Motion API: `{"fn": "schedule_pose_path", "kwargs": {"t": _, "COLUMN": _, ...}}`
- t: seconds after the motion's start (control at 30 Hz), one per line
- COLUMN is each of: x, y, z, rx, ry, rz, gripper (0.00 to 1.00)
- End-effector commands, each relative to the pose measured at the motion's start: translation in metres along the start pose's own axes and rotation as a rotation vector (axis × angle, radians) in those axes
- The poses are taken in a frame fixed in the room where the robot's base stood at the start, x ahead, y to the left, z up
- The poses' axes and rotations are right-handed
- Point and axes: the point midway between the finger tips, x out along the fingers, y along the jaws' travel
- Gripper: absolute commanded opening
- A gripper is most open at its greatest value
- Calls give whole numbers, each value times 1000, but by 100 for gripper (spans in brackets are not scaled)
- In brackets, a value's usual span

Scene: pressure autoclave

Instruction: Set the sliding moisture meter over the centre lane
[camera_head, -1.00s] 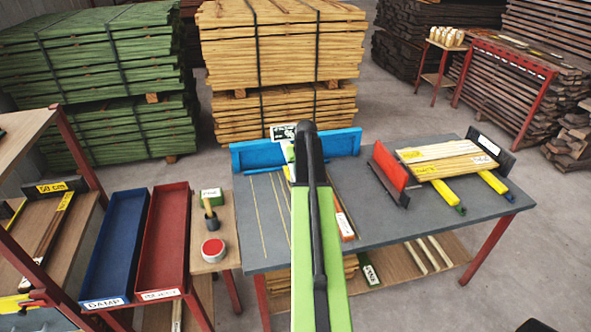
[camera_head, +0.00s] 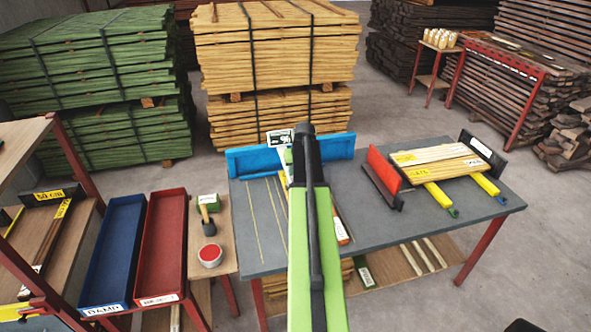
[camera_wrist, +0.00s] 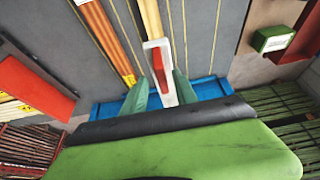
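The moisture meter has a white body with a red grip (camera_wrist: 159,68) in the wrist view. In the head view its display (camera_head: 280,137) stands above the blue fence (camera_head: 250,162) at the back of the grey table. My gripper (camera_wrist: 161,82) has its two green fingers apart, one on each side of the meter. The red grip sits between them with a gap showing on each side. A pale wooden strip (camera_wrist: 150,18) lies in the lane that the meter is over. Thin lines (camera_head: 255,222) mark the lanes. My arm hides part of the lanes in the head view.
Orange-brown strips (camera_wrist: 105,35) lie beside the pale strip. A red upright block (camera_head: 384,175) and pale boards on yellow supports (camera_head: 437,193) are on the right of the table. A blue tray (camera_head: 112,250) and a red tray (camera_head: 162,245) are at the left.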

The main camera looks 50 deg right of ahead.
Motion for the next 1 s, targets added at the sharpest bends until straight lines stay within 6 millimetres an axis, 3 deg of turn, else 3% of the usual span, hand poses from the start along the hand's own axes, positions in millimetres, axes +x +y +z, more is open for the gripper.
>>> {"fn": "schedule_pose_path", "kwargs": {"t": 0.03, "x": -22, "y": 0, "z": -3, "rx": 0, "ry": 0, "rz": 0, "gripper": 35}}
{"fn": "schedule_pose_path", "kwargs": {"t": 0.5, "x": -132, "y": 0, "z": -3, "rx": 2, "ry": 0, "rz": 0, "gripper": 35}}
{"fn": "schedule_pose_path", "kwargs": {"t": 0.63, "x": -144, "y": 0, "z": -2, "rx": 1, "ry": 0, "rz": 0, "gripper": 35}}
{"fn": "schedule_pose_path", "kwargs": {"t": 1.0, "x": -143, "y": 0, "z": -1, "rx": 1, "ry": 0, "rz": 0, "gripper": 35}}
